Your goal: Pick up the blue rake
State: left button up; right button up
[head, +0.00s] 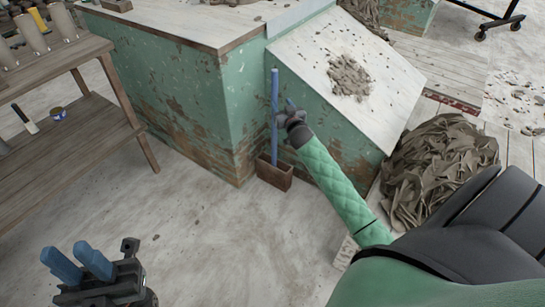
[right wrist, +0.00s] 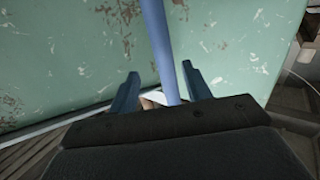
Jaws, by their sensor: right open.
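The blue rake's long handle (head: 274,105) stands nearly upright in front of the green workbench, its foot at a small brown box (head: 274,174) on the floor. The rake's head cannot be made out. My right gripper (head: 286,106) is beside the handle in the head view. In the right wrist view the handle (right wrist: 160,40) passes between the open fingers of my right gripper (right wrist: 160,78), which do not appear clamped on it. My left gripper (head: 72,256) is low at the left, its blue fingers apart and empty, well away from the rake.
The green workbench (head: 185,100) stands close behind the handle, with a sloping white board (head: 335,45) bearing trimmings. A large clay heap (head: 440,165) lies at right. A wooden shelf (head: 60,140) with pots is at left. The floor (head: 200,225) between is mostly clear.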

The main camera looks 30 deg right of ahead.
aim_at(276, 97)
jog(key=shift+a+b+x, duration=0.15)
jog(key=shift+b+x, duration=0.2)
jog(key=shift+x, duration=1.3)
jog(key=shift+a+b+x, duration=0.1)
jog(key=shift+b+x, duration=0.2)
jog(key=shift+x, duration=1.3)
jog(key=shift+w, duration=0.1)
jog(key=c, duration=1.1)
jog(key=shift+o, duration=0.2)
jog(key=shift+r, duration=0.1)
